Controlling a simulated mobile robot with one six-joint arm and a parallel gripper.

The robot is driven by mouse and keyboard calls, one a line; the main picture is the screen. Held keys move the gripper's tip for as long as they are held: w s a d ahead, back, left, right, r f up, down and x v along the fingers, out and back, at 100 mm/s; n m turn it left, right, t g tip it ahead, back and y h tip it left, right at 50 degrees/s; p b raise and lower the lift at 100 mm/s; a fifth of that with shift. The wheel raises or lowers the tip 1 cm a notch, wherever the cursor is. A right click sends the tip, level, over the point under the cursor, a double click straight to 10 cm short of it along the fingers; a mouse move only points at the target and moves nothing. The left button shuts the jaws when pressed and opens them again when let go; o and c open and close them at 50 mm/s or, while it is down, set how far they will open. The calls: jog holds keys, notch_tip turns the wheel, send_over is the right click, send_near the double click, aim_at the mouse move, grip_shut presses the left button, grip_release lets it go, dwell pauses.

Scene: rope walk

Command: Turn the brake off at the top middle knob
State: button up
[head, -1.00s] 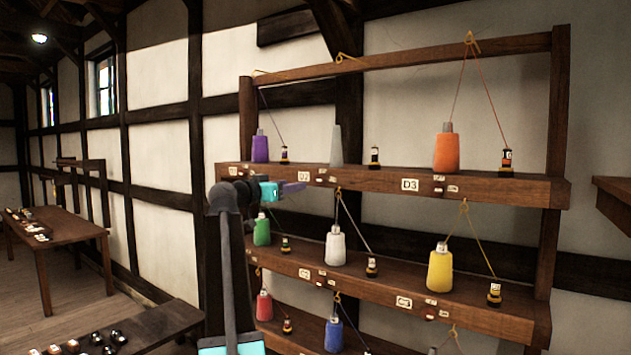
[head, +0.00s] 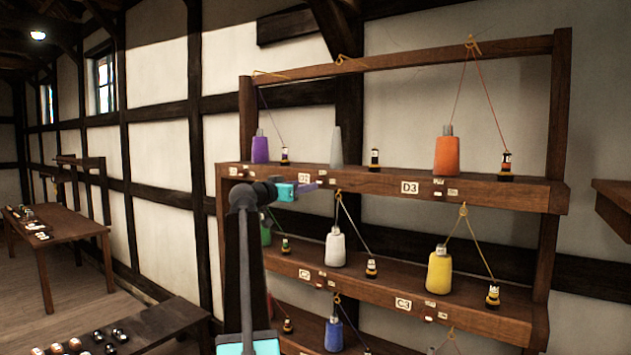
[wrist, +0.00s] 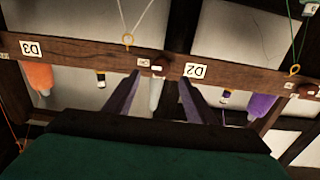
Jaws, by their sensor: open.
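The top middle knob (wrist: 157,70) is a small dark red knob on the front edge of the top shelf, beside the D2 label (wrist: 195,70) and small white tags. In the head view it is tiny, and its setting cannot be read. My gripper (wrist: 159,78) is open and empty. In the wrist view, which looks upside down, its two dark fingers point toward the shelf edge, with the knob between their tips in the picture. The remaining gap to the knob cannot be told. In the head view my gripper (head: 312,187) is just below and left of that spot.
A bare grey cone (head: 336,147) stands above the knob, with a purple spool (head: 260,149) to its left and an orange spool (head: 446,156) to its right. Lower shelves hold more spools and cords. Tables stand at the left.

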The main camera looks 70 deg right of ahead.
aim_at(320, 181)
jog(key=p+x, duration=0.2)
jog(key=x, duration=0.5)
jog(key=shift+d+p, duration=0.25)
jog(key=shift+p, duration=0.1)
